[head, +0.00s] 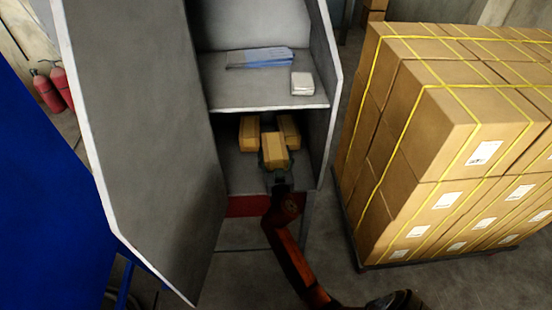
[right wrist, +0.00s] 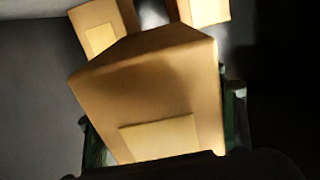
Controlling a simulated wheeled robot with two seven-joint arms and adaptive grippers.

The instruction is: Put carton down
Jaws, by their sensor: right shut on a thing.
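My right gripper (head: 276,166) reaches into the lower compartment of a grey cabinet (head: 240,180). It is shut on a small brown carton (head: 274,148), with a finger on each side of it. In the right wrist view the held carton (right wrist: 165,85) fills the middle, with a paler label on its near face. Two similar cartons stand behind it, one at the left (head: 249,128) and one at the right (head: 290,126). Whether the held carton touches the shelf floor or those cartons I cannot tell. My left gripper does not show.
The cabinet's open door (head: 145,130) stands at the left. The upper shelf (head: 265,99) holds folded blue cloth (head: 260,57) and a small pale pack (head: 302,83). A strapped stack of large boxes (head: 430,130) stands close at the right. Red extinguishers (head: 48,90) are far left.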

